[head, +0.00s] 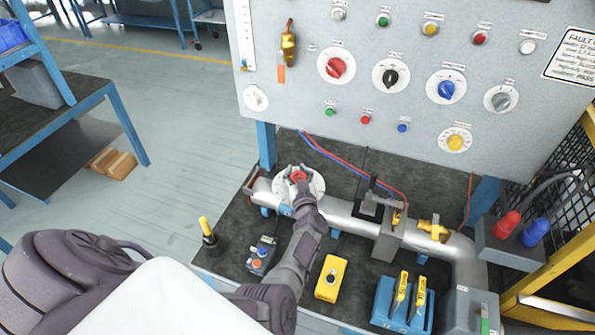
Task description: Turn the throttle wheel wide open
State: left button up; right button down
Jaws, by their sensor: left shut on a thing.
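The throttle wheel (299,175) is a small red piece on a white round dial plate (319,185), set on the grey pipe at the left part of the bench. My left gripper (300,181) reaches up from the lower middle and is shut on the wheel. The fingers and wrist cover much of the wheel and the near part of the dial, so its exact setting cannot be read. My right gripper is not in view.
A grey panel (290,100) with knobs and buttons rises behind. The pipe (350,222) runs right past a clamp and yellow valve (434,230). A yellow box (331,279), a small control box (261,254) and a blue switch block (399,305) stand in front.

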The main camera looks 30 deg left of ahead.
pick_arm(q)
jog(key=shift+s+d+f, duration=0.15)
jog(key=shift+d+f, duration=0.05)
jog(key=shift+f, duration=0.2)
jog(key=o, duration=0.9)
jog(key=shift+o, duration=0.3)
jog(key=shift+s+d+r, duration=0.1)
jog(key=shift+r, duration=0.35)
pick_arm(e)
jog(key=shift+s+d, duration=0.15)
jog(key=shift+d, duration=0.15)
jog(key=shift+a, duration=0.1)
